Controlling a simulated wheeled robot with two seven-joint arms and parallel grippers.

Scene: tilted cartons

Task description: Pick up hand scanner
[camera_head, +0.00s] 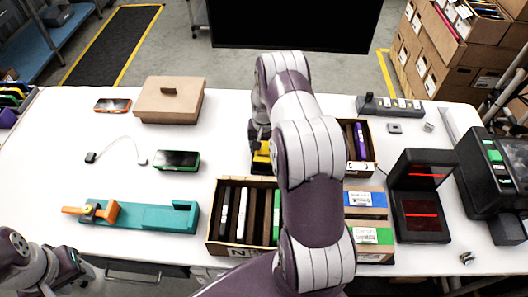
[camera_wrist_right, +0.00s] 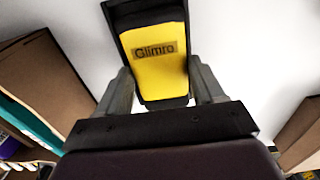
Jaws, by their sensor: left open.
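The hand scanner is a yellow and black device marked "Glimro" (camera_wrist_right: 160,62), seen close up in the right wrist view. In the head view only a small yellow part of it (camera_head: 261,158) shows on the white table, beside my right arm. My right gripper (camera_wrist_right: 163,82) has one finger against each side of the yellow body and looks shut on it. In the head view my right arm hides much of the scanner and gripper. My left gripper (camera_head: 76,270) is low at the left front edge, open and away from the scanner; its fingers are hard to make out.
An open carton with upright items (camera_head: 230,215) stands in front of the scanner, and a smaller carton (camera_head: 370,160) to its right. A brown box (camera_head: 170,99), a green-edged device (camera_head: 177,160) and a teal fixture (camera_head: 150,216) lie left. A black red-lit scanner stand (camera_head: 420,205) is right.

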